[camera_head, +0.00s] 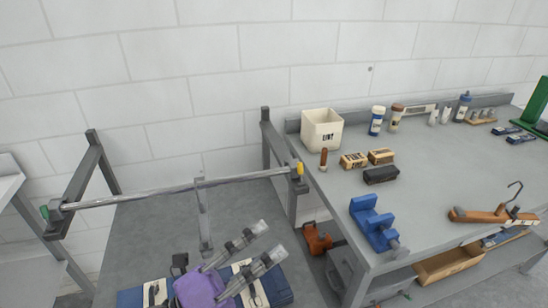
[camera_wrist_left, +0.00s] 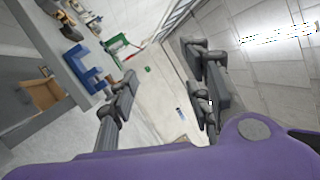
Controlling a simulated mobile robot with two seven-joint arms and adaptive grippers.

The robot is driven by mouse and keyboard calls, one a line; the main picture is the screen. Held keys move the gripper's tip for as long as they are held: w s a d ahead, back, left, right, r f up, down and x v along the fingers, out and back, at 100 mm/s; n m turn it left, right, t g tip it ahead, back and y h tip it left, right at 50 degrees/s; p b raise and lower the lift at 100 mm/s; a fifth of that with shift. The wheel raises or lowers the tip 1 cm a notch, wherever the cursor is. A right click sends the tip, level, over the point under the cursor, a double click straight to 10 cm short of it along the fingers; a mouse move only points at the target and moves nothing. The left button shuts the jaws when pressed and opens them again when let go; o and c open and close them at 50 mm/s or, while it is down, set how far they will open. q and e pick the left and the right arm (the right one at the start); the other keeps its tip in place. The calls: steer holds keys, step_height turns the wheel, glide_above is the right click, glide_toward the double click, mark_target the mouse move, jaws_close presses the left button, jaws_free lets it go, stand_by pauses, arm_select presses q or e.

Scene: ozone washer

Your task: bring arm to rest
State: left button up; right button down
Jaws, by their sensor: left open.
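My left gripper (camera_head: 252,246) is at the bottom middle of the head view, with its purple body (camera_head: 198,287) and two grey fingers pointing up and to the right. The fingers are apart and nothing is between them. It also shows in the left wrist view (camera_wrist_left: 165,95), with a wide empty gap between the fingers. In the head view it appears in front of a low grey surface and left of the workbench. My right gripper does not show in either view.
A metal bar (camera_head: 160,190) on posts runs behind the gripper. Blue cases (camera_head: 275,285) lie below the gripper.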

arm_select(q)
steer(key=s+a+f+n+t+y, duration=0.1)
steer(key=a+f+n+t+y, duration=0.1)
steer(key=a+f+n+y, duration=0.75)
steer(key=s+a+f+n+t+y, duration=0.15)
steer(key=a+f+n+y, duration=0.4)
steer(key=f+n, duration=0.7)
steer(key=s+a+f+n+g+y+p, duration=0.1)
steer(key=s+a+f+n+g+y, duration=0.2)
steer(key=s+f+n+g, duration=0.3)
steer(key=s+f+n, duration=0.4)
steer(key=s+f, duration=0.5)
steer(key=s, duration=0.1)
steer(key=shift+g, duration=0.25)
